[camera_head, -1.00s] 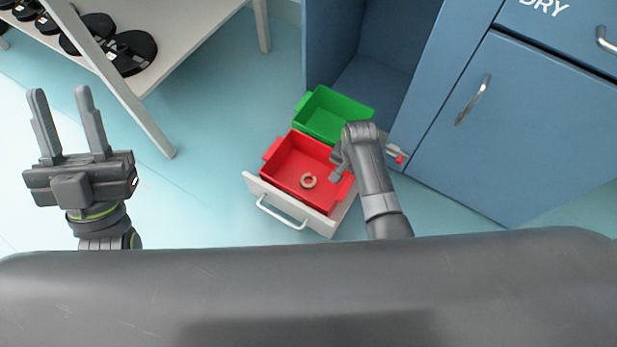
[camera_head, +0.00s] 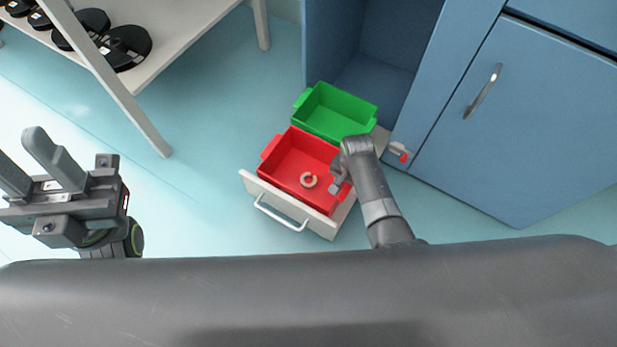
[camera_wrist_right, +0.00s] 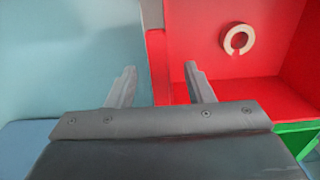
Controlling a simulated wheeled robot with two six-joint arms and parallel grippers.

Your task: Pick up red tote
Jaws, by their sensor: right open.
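The red tote (camera_head: 283,163) sits in the pulled-out drawer (camera_head: 247,180), with a pale ring (camera_head: 308,180) on its floor. My right gripper (camera_head: 339,187) is at the tote's right end, partly hidden behind its own wrist. In the right wrist view its jaws (camera_wrist_right: 160,68) are open, with the end of the red tote (camera_wrist_right: 157,55) showing between the two fingers. I cannot tell whether they touch it. The ring (camera_wrist_right: 239,39) shows inside. My left gripper (camera_head: 22,157) is open and empty at the far left, away from the tote.
A green tote (camera_head: 335,112) stands right behind the red one in the same drawer. The blue cabinet (camera_head: 540,120) rises at the right. A pale table (camera_head: 190,25) with black spools (camera_head: 125,46) stands at upper left. Floor left of the drawer is clear.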

